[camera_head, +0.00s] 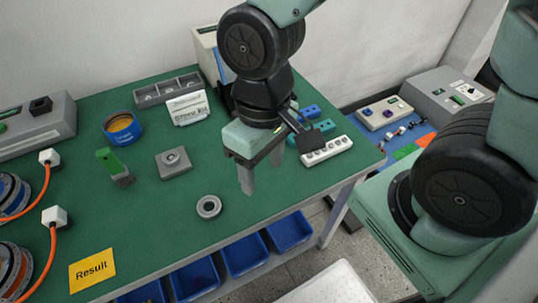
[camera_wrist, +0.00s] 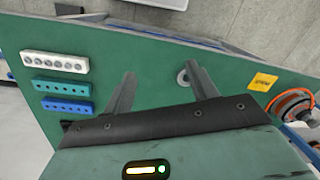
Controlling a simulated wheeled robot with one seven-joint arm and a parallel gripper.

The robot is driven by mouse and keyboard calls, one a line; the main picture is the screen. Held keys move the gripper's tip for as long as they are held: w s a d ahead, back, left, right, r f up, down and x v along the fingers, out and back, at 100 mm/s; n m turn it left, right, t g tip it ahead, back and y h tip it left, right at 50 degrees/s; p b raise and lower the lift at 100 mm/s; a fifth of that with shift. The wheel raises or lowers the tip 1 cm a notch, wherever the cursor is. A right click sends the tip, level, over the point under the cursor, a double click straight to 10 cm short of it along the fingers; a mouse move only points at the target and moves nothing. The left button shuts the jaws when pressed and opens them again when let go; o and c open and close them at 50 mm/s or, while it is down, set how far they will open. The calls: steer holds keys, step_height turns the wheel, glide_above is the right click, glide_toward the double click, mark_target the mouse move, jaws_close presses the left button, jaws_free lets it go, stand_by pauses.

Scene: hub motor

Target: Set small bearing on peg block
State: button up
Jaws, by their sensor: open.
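The small bearing (camera_head: 201,208) is a grey metal ring lying flat on the green table. The peg block (camera_head: 163,172) is a square grey block with a round raised centre, behind and left of the bearing. My gripper (camera_head: 262,178) is open and empty above the table, right of the bearing and apart from it, fingers pointing down. In the wrist view, the bearing (camera_wrist: 182,79) shows beside one finger of my gripper (camera_wrist: 160,75), which partly covers it. The peg block is not visible in the wrist view.
A green-and-grey part (camera_head: 113,165), blue tin (camera_head: 122,138) and compartment tray (camera_head: 168,90) stand left and behind. White (camera_head: 326,151), teal (camera_head: 325,127) and blue (camera_head: 308,112) hole blocks lie right. A yellow Result card (camera_head: 91,269) lies front left. Table around the bearing is clear.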

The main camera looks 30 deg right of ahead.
steer(key=r+n, duration=0.1)
steer(key=s+r+n, duration=0.1)
steer(key=r, duration=0.1)
steer(key=s+r+n+t, duration=0.1)
steer(key=shift+s+a+r, duration=0.1)
steer(key=shift+s+r, duration=0.15)
steer(key=shift+r, duration=0.1)
